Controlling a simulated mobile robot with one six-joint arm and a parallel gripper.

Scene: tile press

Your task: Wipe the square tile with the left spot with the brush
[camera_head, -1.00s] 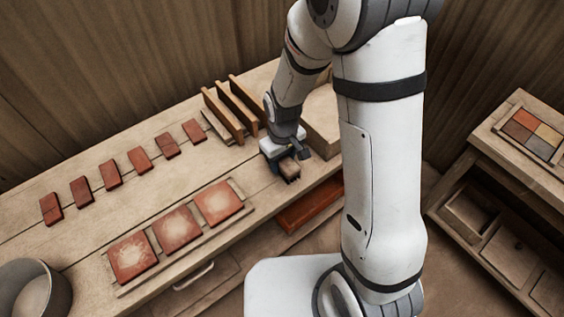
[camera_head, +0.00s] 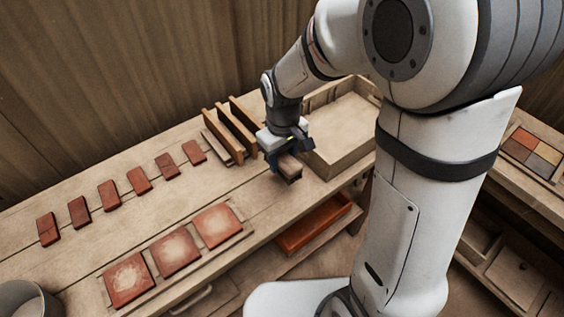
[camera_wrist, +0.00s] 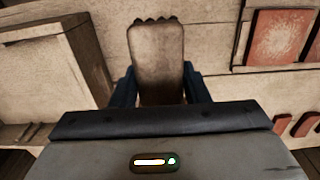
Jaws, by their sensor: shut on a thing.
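My gripper (camera_head: 284,154) is shut on the brush (camera_head: 289,169), a brown wooden block. In the wrist view the brush (camera_wrist: 157,62) points away between the fingers, with dark bristle tips at its far end. It is held near the bench's front edge, right of the tiles; I cannot tell its exact height. Three square red tiles lie in a row on a wooden tray (camera_head: 242,233): a left tile (camera_head: 129,280), a middle tile (camera_head: 175,251) and a right tile (camera_head: 216,226). Each has a pale blotch. Which spot sits left of centre is unclear.
A round bin (camera_head: 22,300) is at the lower left. Bench between the tile rows is clear.

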